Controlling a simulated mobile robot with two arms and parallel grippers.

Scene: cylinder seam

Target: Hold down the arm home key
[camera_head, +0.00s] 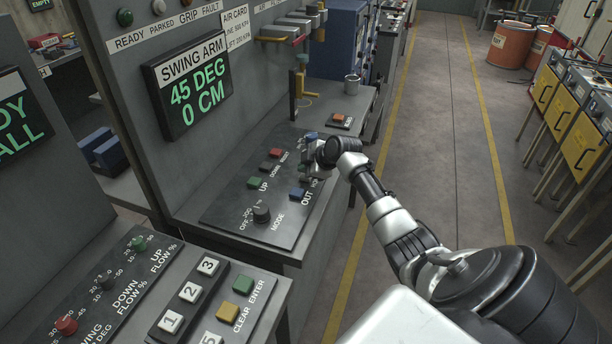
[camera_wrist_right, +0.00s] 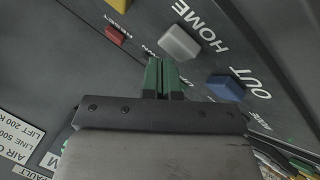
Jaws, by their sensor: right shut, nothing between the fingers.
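The HOME key is a light grey block (camera_wrist_right: 179,42) in the right wrist view, beside the printed word HOME. In the head view it is hidden behind my right gripper. My right gripper (camera_head: 305,172) is over the far right part of the sloping key panel (camera_head: 232,212). Its green fingers (camera_wrist_right: 160,62) are shut with nothing between them. In the wrist view the fingertips are just below and left of the HOME key, not over it. I cannot tell whether they touch the panel. The blue OUT key (camera_wrist_right: 225,88) is right of the fingers. My left gripper is not in view.
A red key (camera_head: 275,153), a green UP key (camera_head: 254,183) and a MODE knob (camera_head: 262,214) share the panel. The SWING ARM display (camera_head: 190,85) reads 45 DEG, 0 CM. A metal cup (camera_head: 352,84) stands on the bench behind. A number keypad (camera_head: 205,300) is nearer. The aisle floor is clear.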

